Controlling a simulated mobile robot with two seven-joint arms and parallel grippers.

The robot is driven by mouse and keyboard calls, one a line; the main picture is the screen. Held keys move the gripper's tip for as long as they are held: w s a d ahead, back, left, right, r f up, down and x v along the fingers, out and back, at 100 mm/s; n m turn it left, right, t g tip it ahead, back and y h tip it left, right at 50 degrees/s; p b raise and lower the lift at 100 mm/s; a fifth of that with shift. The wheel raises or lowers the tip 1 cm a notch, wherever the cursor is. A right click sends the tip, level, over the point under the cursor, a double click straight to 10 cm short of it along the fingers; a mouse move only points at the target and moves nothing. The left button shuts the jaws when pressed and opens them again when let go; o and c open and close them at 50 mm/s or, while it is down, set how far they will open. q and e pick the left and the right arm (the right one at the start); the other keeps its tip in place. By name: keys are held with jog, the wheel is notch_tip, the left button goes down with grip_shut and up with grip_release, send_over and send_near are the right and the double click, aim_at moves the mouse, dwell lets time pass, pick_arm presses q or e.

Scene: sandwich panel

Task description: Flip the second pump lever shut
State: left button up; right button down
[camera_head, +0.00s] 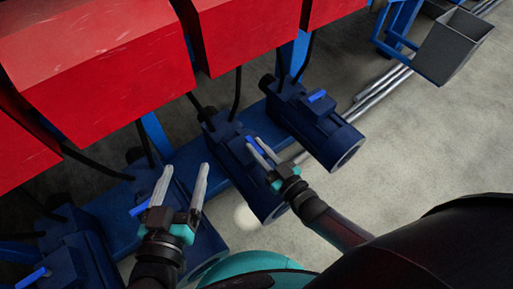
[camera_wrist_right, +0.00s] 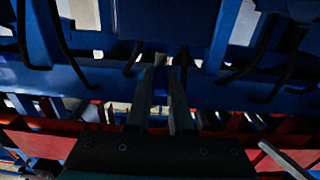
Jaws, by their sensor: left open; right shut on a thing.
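Several dark blue pumps stand in a row, each with a small bright blue lever on top. My right gripper (camera_head: 256,141) is over the second pump from the right (camera_head: 235,165), with its fingers closed around that pump's lever (camera_head: 254,146).
The rightmost pump (camera_head: 315,125) has its own lever (camera_head: 318,96). Red boxes (camera_head: 100,60) hang above the pumps, with black hoses running down. A grey bin (camera_head: 452,45) and pipes are at the upper right. Concrete floor (camera_head: 430,130) is clear at right.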

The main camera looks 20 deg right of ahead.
pick_arm(q)
jog(key=shift+r, duration=0.15)
pick_arm(e)
jog(key=shift+y, duration=0.3)
pick_arm(q)
jog(key=shift+d+f, duration=0.1)
jog(key=shift+f, duration=0.2)
pick_arm(e)
jog(key=c, duration=1.1)
grip_release()
jog(key=shift+c, duration=0.2)
pick_arm(q)
jog(key=shift+s+f, duration=0.15)
jog(key=shift+s, duration=0.15)
pick_arm(e)
jog(key=o, duration=0.3)
jog(key=shift+o, duration=0.2)
jog(key=shift+d, duration=0.1)
